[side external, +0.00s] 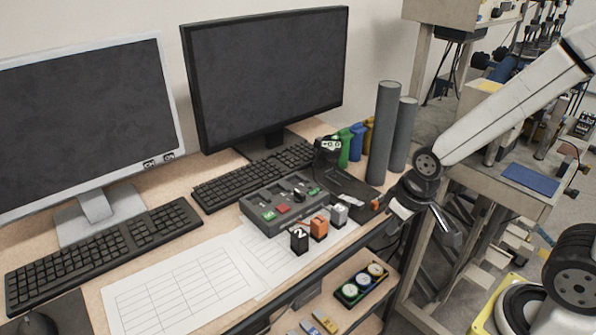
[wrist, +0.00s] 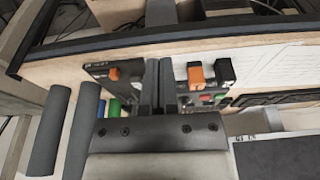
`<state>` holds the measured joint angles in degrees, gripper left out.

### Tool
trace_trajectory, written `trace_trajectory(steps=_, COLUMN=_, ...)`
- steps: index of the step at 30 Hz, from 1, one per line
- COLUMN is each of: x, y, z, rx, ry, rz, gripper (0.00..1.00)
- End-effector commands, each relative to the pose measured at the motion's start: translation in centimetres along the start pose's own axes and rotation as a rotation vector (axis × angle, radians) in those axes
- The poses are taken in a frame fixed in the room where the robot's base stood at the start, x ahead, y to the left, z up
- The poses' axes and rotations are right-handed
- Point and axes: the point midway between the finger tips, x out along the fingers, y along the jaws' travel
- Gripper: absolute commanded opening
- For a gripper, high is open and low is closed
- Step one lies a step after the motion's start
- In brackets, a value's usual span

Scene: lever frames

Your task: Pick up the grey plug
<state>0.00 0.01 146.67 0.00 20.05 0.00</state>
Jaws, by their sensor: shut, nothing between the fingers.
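The grey plug (side external: 339,214) stands upright on the desk, at the right end of a short row in the side external view. The orange plug (side external: 319,228) and a black plug (side external: 299,241) marked 2 stand to its left. My gripper (side external: 398,212) is to the right of the grey plug, apart from it, near the desk's front edge. In the wrist view its fingers (wrist: 160,66) are together and empty. The orange plug (wrist: 196,76) and black plug (wrist: 225,72) show right of the fingers there; I cannot make out the grey plug, which the fingers seem to hide.
A dark panel (side external: 262,207) with coloured buttons lies behind the plugs. A black device (side external: 347,187) with an orange part lies between plugs and gripper. Two tall grey cylinders (side external: 385,135) stand behind it. Paper sheets (side external: 170,287) lie on the desk's left.

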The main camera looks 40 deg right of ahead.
Motion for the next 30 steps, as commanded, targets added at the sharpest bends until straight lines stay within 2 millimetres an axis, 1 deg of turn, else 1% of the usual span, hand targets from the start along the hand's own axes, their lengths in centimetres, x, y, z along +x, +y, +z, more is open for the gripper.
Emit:
trace_trajectory(steps=5, x=0.0, y=0.0, z=0.0, rx=0.0, ry=0.0, rz=0.0, gripper=0.0)
trace_trajectory(steps=6, x=0.0, y=0.0, z=0.0, rx=0.0, ry=0.0, rz=0.0, gripper=0.06)
trace_trajectory(steps=8, x=0.0, y=0.0, z=0.0, rx=0.0, ry=0.0, rz=0.0, gripper=0.25)
trace_trajectory(steps=9, x=0.0, y=0.0, z=0.0, rx=0.0, ry=0.0, rz=0.0, gripper=0.38)
trace_trajectory(steps=11, x=0.0, y=0.0, z=0.0, rx=0.0, ry=0.0, rz=0.0, gripper=0.57)
trace_trajectory(steps=12, x=0.0, y=0.0, z=0.0, rx=0.0, ry=0.0, rz=0.0, gripper=0.7)
trace_trajectory(steps=13, x=0.0, y=0.0, z=0.0, rx=0.0, ry=0.0, rz=0.0, gripper=0.79)
trace_trajectory(steps=14, x=0.0, y=0.0, z=0.0, rx=0.0, ry=0.0, rz=0.0, gripper=0.85)
trace_trajectory(steps=25, x=0.0, y=0.0, z=-0.2, rx=0.012, ry=-0.001, rz=0.0, gripper=0.85)
trace_trajectory(steps=30, x=0.1, y=0.0, z=-1.0, rx=0.091, ry=-0.013, rz=0.001, gripper=0.85)
